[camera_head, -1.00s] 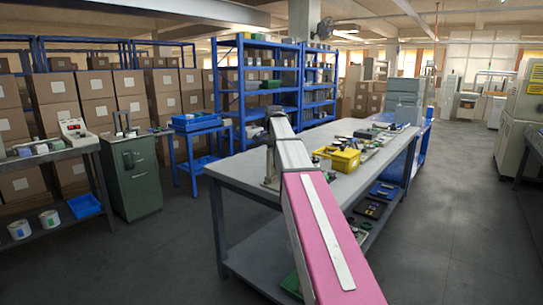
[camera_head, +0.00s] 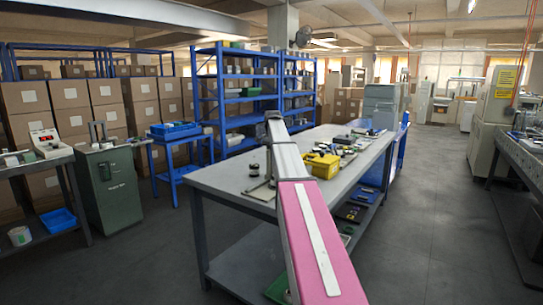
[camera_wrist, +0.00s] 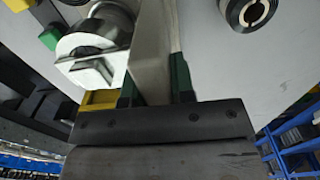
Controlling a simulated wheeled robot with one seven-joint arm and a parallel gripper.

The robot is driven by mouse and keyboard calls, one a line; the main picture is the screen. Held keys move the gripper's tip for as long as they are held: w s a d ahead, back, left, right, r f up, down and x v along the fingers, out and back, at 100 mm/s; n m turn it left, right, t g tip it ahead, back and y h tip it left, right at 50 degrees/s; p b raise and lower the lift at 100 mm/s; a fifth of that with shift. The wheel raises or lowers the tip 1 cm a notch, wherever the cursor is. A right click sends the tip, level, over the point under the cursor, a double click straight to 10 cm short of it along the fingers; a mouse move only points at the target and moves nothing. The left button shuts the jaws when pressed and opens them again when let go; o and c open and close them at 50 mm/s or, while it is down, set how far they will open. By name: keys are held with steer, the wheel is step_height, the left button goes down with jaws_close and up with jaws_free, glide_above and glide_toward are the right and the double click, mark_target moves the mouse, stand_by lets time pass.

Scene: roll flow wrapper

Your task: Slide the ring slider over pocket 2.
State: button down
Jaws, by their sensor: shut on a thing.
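In the wrist view my gripper (camera_wrist: 155,88) is shut on a pale, upright bar-shaped part (camera_wrist: 152,45), with a green-edged finger on each side of it. I cannot tell whether this part belongs to the ring slider. A silver round part with a cross-shaped face (camera_wrist: 92,58) is just left of the bar; I cannot tell if they touch. No pocket 2 is recognisable in either view. In the head view my arm reaches over the grey workbench (camera_head: 225,180), and the gripper is too hidden to make out.
A dark ring-shaped roll (camera_wrist: 248,10) is at the wrist view's upper right. In the head view a yellow bin (camera_head: 322,165) and small parts stand on the bench, with a black roll (camera_head: 254,170) left of my arm. The aisle floor (camera_head: 430,210) at right is clear.

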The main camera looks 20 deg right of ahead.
steer(key=c, duration=1)
jaws_free()
steer(key=shift+o, duration=0.2)
step_height(320, 180, up, 11)
steer(key=shift+f, duration=0.1)
